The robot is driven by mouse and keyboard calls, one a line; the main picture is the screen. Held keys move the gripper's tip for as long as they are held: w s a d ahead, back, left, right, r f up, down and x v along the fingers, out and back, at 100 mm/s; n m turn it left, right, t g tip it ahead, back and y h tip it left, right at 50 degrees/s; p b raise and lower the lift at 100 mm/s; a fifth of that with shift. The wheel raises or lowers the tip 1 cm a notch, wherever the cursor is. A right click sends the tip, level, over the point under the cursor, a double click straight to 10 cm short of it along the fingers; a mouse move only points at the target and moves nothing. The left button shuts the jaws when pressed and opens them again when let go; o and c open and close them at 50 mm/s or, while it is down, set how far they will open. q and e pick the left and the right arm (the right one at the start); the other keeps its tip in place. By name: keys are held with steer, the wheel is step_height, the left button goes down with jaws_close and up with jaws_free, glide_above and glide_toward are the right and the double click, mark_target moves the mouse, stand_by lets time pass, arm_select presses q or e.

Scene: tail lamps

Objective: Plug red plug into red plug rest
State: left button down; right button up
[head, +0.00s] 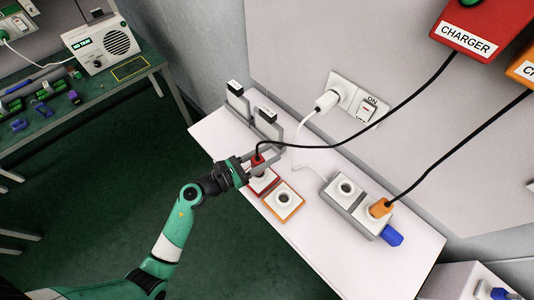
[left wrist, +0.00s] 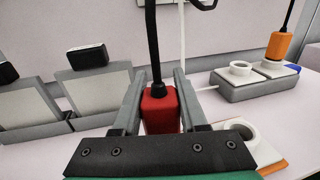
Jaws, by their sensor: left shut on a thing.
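The red plug (head: 257,160) is between the fingers of my left gripper (head: 262,162), which is shut on it. In the left wrist view the red plug (left wrist: 160,108) stands upright between the two grey fingers, its black cable leaving the top. The red plug rest (head: 262,181), a white square with a red border, shows at the gripper's lower right. It is partly covered by the gripper, and I cannot tell whether the plug touches it. The cable runs to the red charger (head: 488,28) on the wall. My right gripper is out of view.
An orange-bordered rest (head: 283,201) with an empty socket lies beside the red one. A grey power strip (head: 350,207) has one empty socket and the orange plug (head: 380,207). Two upright grey devices (head: 267,122) stand behind the gripper. The white table's (head: 335,255) front is clear.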

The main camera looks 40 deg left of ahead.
arm_select(q)
steer(key=shift+f+b, duration=0.75)
steer(key=shift+f, duration=0.2)
steer(key=shift+f, duration=0.15)
stand_by(0.6)
steer(key=shift+f, duration=0.15)
steer(key=shift+c, duration=1.8)
jaws_free()
